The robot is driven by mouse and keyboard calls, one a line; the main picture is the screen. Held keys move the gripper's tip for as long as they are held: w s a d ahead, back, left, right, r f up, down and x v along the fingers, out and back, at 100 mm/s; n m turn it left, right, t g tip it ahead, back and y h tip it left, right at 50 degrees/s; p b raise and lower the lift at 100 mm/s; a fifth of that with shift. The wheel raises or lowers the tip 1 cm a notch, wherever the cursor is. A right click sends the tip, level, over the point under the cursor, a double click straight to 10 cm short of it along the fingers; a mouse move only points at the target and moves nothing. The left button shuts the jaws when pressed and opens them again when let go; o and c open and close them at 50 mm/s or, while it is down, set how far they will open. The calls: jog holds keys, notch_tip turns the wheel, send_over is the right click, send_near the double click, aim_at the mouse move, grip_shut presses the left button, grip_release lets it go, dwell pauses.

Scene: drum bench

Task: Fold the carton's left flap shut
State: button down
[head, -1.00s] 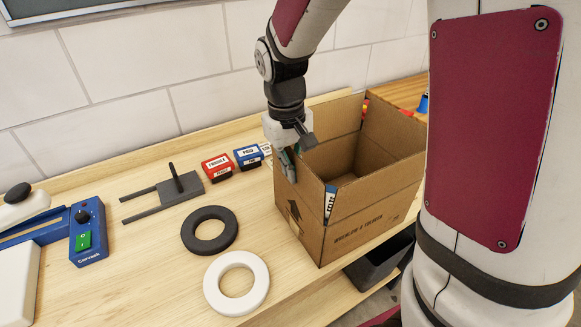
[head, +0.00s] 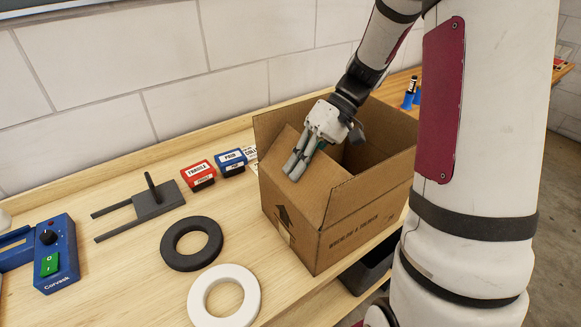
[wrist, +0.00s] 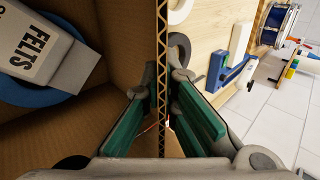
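The brown cardboard carton (head: 345,235) stands on the bench with its top open. Its left flap (head: 318,190) leans inward, partly over the opening. My gripper (head: 293,170) reaches down over this flap's upper edge, tilted along with it. In the wrist view the flap's corrugated edge (wrist: 162,60) runs between the green pads of my gripper (wrist: 164,85), with a finger close against each side. The tips appear shut on the cardboard; actual contact is partly hidden. Inside the carton lie a box labelled FELTS (wrist: 40,60) and a blue ring (wrist: 30,95).
Left of the carton lie a black ring (head: 172,245), a white ring (head: 205,310), a dark forked stand (head: 155,200) and small red (head: 198,172) and blue (head: 232,160) boxes. A blue switch unit (head: 58,255) sits farther left. A dark bin (head: 375,268) is below the bench.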

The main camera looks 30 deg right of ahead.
jog(key=shift+d+f+y+b, duration=0.4)
jog(key=shift+f+y+b, duration=0.1)
jog(key=shift+y, duration=0.7)
jog(key=c, duration=2.3)
grip_release()
jog(key=o, duration=0.5)
jog(key=shift+c, duration=0.2)
jog(key=v, duration=1.2)
jog(key=shift+w, duration=0.2)
jog(key=shift+d+f, duration=0.1)
jog(key=shift+f, duration=0.1)
